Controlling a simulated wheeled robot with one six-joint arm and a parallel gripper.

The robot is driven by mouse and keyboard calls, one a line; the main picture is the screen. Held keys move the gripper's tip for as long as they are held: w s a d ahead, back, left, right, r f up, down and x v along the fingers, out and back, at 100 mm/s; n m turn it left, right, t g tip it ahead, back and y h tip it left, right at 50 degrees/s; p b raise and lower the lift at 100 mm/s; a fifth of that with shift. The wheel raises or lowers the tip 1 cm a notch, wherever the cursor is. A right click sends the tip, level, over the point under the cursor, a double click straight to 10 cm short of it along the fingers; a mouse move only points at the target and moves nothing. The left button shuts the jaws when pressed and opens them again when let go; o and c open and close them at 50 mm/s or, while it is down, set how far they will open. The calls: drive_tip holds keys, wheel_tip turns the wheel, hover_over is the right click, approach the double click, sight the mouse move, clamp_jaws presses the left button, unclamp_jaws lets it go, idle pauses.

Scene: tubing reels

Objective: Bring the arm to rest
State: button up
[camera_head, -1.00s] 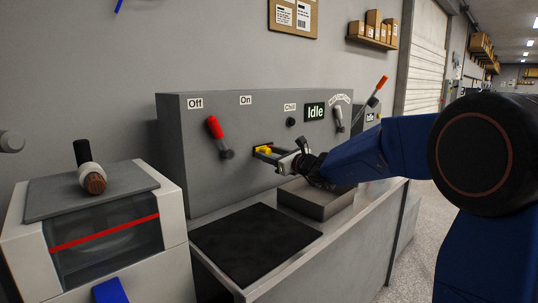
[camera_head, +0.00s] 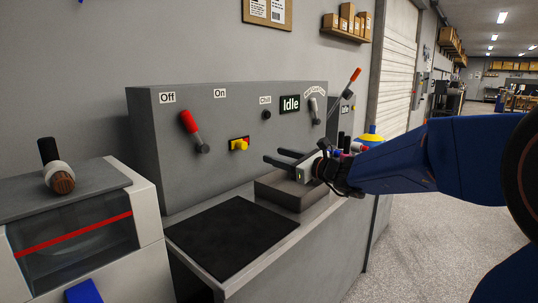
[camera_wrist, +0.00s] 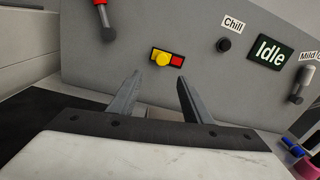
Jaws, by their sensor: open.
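My gripper (camera_head: 284,158) is open and empty, held in front of the grey control panel (camera_head: 160,130) and above a grey box (camera_head: 290,190) on the bench. In the wrist view its two fingers (camera_wrist: 155,95) stand apart with nothing between them. The yellow button on a yellow and red plate (camera_head: 239,144) is on the panel, to the left of the fingertips and clear of them. It also shows beyond the fingers in the wrist view (camera_wrist: 163,59). My blue arm reaches in from the right.
The panel carries a red-handled lever (camera_head: 190,124), a dark Chill knob (camera_head: 266,115), an Idle display (camera_head: 290,104) and a grey lever (camera_head: 315,106). A black mat (camera_head: 230,235) lies on the bench. A machine with a window (camera_head: 75,235) stands left. Open floor (camera_head: 410,240) lies right.

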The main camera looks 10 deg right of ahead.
drive_tip(key=shift+s+d, duration=0.3)
drive_tip(key=shift+s, duration=0.15)
drive_tip(key=s+a+f+n+g, duration=0.25)
drive_tip(key=s+f+n, duration=0.2)
drive_tip(key=s, duration=0.35)
drive_tip(key=s+a+f+n+g+h, duration=0.1)
drive_tip(key=s+a+f+n+g, duration=0.15)
drive_tip(key=s+n, duration=0.4)
drive_tip(key=s+a+f+n+g, duration=0.2)
drive_tip(key=s+f+n+g, duration=0.25)
drive_tip(key=s, duration=0.45)
drive_tip(key=s+d+f+n+h, duration=0.4)
drive_tip(key=s+d+f+n, duration=0.1)
drive_tip(key=s+d+n, duration=0.1)
drive_tip(key=s+d+f+n+h, duration=0.5)
drive_tip(key=s+d+n, duration=0.1)
drive_tip(key=s+d, duration=0.2)
drive_tip(key=shift+s+d+f+g, duration=0.25)
drive_tip(key=shift+s+g, duration=0.1)
drive_tip(key=shift+s, duration=0.35)
